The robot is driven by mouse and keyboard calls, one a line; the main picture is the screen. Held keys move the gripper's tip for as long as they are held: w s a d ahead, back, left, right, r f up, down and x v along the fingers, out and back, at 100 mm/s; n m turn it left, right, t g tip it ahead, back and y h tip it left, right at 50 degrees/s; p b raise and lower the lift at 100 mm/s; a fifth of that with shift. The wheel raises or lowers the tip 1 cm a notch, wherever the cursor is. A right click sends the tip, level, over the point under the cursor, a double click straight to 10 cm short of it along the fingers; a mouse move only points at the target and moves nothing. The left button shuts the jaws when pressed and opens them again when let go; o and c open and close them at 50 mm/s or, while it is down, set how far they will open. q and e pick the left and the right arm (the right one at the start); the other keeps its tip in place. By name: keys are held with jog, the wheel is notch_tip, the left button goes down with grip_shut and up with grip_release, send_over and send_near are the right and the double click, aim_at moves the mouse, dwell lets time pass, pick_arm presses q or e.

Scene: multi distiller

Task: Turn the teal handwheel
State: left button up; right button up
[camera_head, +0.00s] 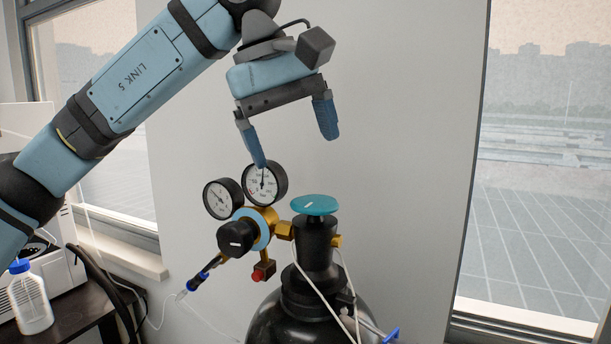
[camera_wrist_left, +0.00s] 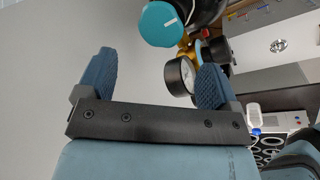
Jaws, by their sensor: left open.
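The teal handwheel (camera_head: 314,205) is a flat round knob with a small white mark, on top of the black valve of a dark gas cylinder (camera_head: 318,300). It also shows at the top of the left wrist view (camera_wrist_left: 161,23). My left gripper (camera_head: 295,150) is open and empty, with its blue fingers pointing down. It is above the handwheel and a little to its left, apart from it. Its left fingertip overlaps the right gauge (camera_head: 265,184) in the head view; I cannot tell whether they touch. My right gripper is not in view.
A brass regulator with a second gauge (camera_head: 222,199), a black knob (camera_head: 236,239) and a red part (camera_head: 263,271) sits left of the handwheel. A thin tube hangs in front of the cylinder. A white bottle (camera_head: 30,298) stands on a dark table. A plain wall panel is behind.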

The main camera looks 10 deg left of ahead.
pick_arm(q)
jog(key=v, duration=0.6)
dwell(0.4)
